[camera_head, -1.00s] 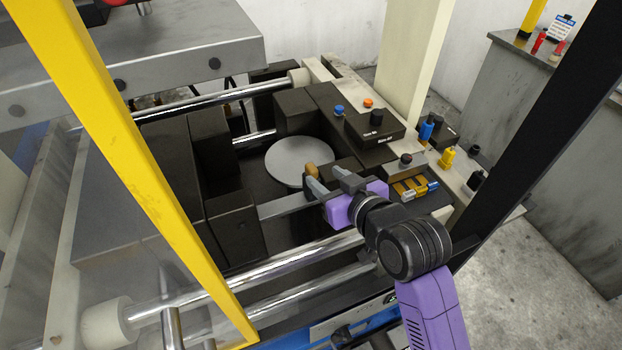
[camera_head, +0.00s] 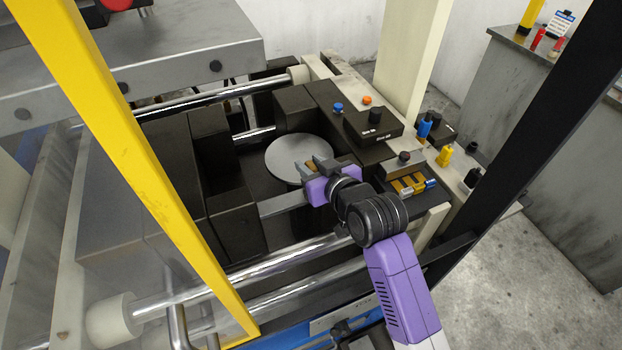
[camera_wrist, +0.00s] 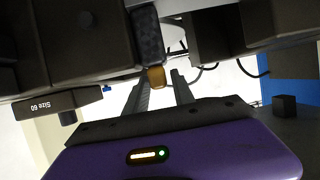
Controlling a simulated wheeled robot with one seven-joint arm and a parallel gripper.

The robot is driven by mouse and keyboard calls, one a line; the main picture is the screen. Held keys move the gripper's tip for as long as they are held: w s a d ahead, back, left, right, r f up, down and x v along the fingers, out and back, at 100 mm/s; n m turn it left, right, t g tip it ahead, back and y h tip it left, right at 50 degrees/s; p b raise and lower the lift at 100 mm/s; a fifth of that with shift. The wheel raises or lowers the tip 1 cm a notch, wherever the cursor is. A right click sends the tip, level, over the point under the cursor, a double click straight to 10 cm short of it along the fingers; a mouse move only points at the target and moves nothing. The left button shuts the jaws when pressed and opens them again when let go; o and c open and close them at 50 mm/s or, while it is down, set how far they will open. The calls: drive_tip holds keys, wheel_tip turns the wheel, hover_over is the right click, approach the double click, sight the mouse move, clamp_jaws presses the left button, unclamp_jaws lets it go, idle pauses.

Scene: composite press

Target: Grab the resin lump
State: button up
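The resin lump is a small amber-brown piece (camera_wrist: 157,77), seen in the wrist view between and just beyond my fingertips. Behind it there is a dark textured block (camera_wrist: 148,35), which it appears to touch. In the head view a bit of the amber lump (camera_head: 311,168) shows between the fingers, mostly hidden by them. My gripper (camera_head: 318,165), with a purple body, is open around the lump, at the near edge of the round grey plate (camera_head: 290,152). In the wrist view my gripper (camera_wrist: 160,85) has its two grey fingers apart, one on each side of the lump.
Dark blocks (camera_head: 233,222) stand left of the plate. A control box (camera_head: 373,128) and small coloured parts (camera_head: 445,156) lie to the right. Chrome rods (camera_head: 250,260) run in front. A yellow post (camera_head: 150,170) and a black post (camera_head: 520,130) frame the opening.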

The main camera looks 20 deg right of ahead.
clamp_jaws()
idle(1.1)
